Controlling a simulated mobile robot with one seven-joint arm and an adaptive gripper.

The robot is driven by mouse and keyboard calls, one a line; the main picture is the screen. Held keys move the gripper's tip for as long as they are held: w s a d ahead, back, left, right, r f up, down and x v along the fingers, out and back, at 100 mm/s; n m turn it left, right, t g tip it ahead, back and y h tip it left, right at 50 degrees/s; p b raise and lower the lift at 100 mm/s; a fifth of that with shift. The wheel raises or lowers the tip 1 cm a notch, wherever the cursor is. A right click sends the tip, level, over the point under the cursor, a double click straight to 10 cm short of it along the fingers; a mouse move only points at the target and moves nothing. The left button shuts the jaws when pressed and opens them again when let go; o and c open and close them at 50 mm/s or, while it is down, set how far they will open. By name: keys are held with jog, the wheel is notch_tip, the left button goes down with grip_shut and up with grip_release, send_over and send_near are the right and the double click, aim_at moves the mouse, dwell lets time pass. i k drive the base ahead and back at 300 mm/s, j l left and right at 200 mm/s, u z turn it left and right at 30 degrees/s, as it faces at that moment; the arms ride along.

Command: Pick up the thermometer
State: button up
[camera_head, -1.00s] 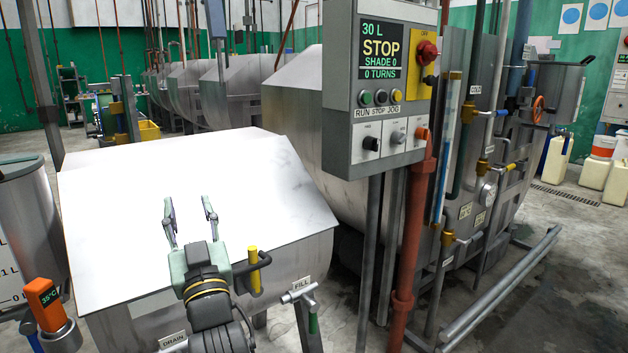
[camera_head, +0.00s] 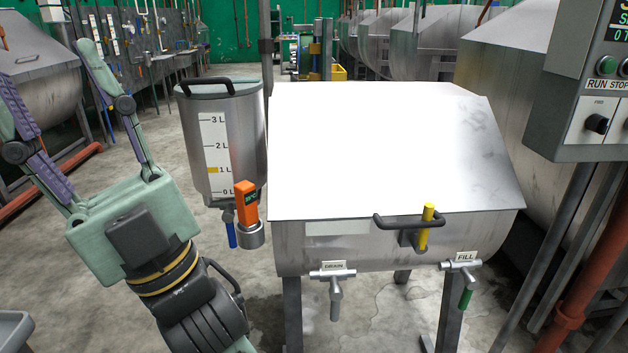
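The thermometer (camera_head: 246,203) is an orange handheld piece with a small dark display. It stands upright in a round metal holder (camera_head: 251,236) in front of the measuring tank, near the left end of the dye machine. Its lower part is hidden in the holder. My gripper (camera_head: 43,78) is at the left of the view, its two fingers spread wide and pointing up, with nothing between them. It is to the left of the thermometer and apart from it.
The measuring tank (camera_head: 232,120) with a litre scale stands right behind the thermometer. The dye machine (camera_head: 385,150) has a yellow-handled latch, a drain valve (camera_head: 334,285) and a fill valve (camera_head: 463,272). A control box (camera_head: 590,110) is at right. Open floor lies left of the tank.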

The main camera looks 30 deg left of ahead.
aim_at(245, 191)
jog(key=u, duration=0.35)
jog(key=j+u, duration=0.1)
jog(key=u, duration=0.3)
jog(key=i+u, duration=0.1)
jog(key=u, duration=0.25)
